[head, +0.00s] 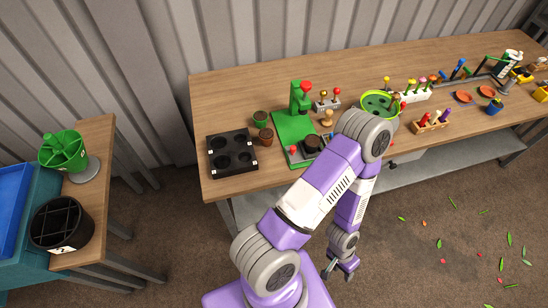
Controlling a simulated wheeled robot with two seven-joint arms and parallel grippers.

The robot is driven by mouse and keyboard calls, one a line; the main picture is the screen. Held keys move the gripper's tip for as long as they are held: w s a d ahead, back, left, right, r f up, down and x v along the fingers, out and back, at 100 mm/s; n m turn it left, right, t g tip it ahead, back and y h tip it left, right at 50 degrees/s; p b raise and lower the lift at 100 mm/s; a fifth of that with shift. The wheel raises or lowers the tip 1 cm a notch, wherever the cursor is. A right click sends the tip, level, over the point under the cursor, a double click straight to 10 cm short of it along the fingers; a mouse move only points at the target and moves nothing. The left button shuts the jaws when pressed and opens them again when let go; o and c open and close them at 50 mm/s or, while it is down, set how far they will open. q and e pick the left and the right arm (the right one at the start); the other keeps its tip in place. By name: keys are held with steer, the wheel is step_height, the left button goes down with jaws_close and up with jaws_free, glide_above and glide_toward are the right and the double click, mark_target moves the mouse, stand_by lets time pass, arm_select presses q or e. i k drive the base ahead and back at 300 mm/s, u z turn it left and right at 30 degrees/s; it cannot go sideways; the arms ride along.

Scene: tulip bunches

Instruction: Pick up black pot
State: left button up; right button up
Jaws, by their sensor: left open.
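A small dark pot (312,142) sits at the front of a green press-like stand (290,125) on the long wooden table. A dark pot with green inside (260,117) and a brown pot (265,136) stand left of the stand. A large black round container with dividers (62,223) stands on the small side table at the left. Which of these is the black pot, I cannot tell. My left gripper (338,274) is open and hangs low in front of the long table, below its top and apart from the pots. My right gripper is out of view.
A black tray with round holes (232,153) lies at the long table's left end. A green bowl (379,104), tools and small orange dishes (463,97) fill the right side. A green bucket (63,150) is on the side table. Petals and leaves litter the floor.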

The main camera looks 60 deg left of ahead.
mark_target(313, 142)
steer(key=k, duration=0.35)
steer(key=u, duration=0.8)
